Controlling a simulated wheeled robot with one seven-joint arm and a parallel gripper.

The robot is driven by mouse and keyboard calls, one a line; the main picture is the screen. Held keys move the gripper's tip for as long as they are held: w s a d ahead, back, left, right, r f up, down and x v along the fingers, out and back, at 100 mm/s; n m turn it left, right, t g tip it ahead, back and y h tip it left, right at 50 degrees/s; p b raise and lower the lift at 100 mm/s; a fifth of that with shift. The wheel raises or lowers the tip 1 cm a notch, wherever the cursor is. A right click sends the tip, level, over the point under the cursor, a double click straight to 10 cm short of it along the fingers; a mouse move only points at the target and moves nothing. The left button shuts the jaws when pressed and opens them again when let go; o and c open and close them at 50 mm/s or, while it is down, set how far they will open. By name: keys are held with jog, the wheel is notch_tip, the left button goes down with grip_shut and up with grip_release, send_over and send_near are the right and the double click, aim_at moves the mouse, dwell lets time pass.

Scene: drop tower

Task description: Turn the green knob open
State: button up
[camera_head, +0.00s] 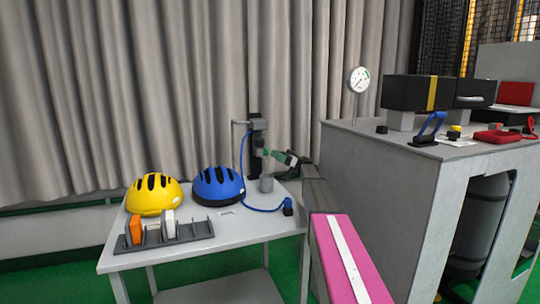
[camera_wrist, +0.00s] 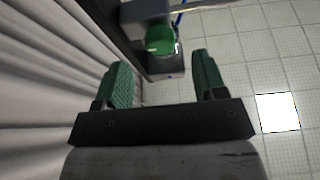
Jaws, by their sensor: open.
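The green knob (camera_wrist: 161,40) shows near the top middle of the wrist view, on a grey block fixed to a dark post. A light line or mark crosses its face. My gripper (camera_wrist: 163,78) is open, its two green fingers apart with nothing between them. The knob lies ahead of the fingertips, roughly in line with the gap and apart from both. In the head view my gripper (camera_head: 276,155) is at the dark post (camera_head: 257,135) at the back of the small table, and the knob is hard to make out there.
A grey cabinet (camera_head: 385,190) with a gauge (camera_head: 359,79) stands at right. A curtain hangs behind.

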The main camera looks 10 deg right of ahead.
aim_at(265, 152)
jog(key=x, duration=0.4)
jog(key=shift+a+r, duration=0.1)
jog(key=shift+a, duration=0.15)
jog(key=c, duration=0.9)
dwell(0.9)
jog(key=o, duration=0.9)
jog(key=shift+d, duration=0.1)
